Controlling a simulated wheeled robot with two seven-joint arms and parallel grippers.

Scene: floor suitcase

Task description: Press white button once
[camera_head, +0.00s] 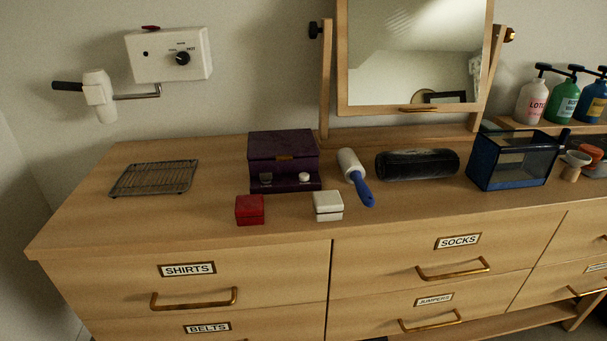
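A dark purple box (284,152) with a small gold clasp stands on the dresser top, left of the mirror. At its lower front are two small round pieces. The right one is a white button (304,177), and the left one is a darker grey button (266,180). Nothing touches the white button and it is in plain sight. Neither of my grippers is in view.
A red box (250,209) and a white box (328,205) sit in front of the purple box. A lint roller (354,176) lies to its right, then a black cylinder (418,164) and a blue clear bin (511,158). A wire rack (154,178) lies left. A white dryer unit (169,56) hangs above.

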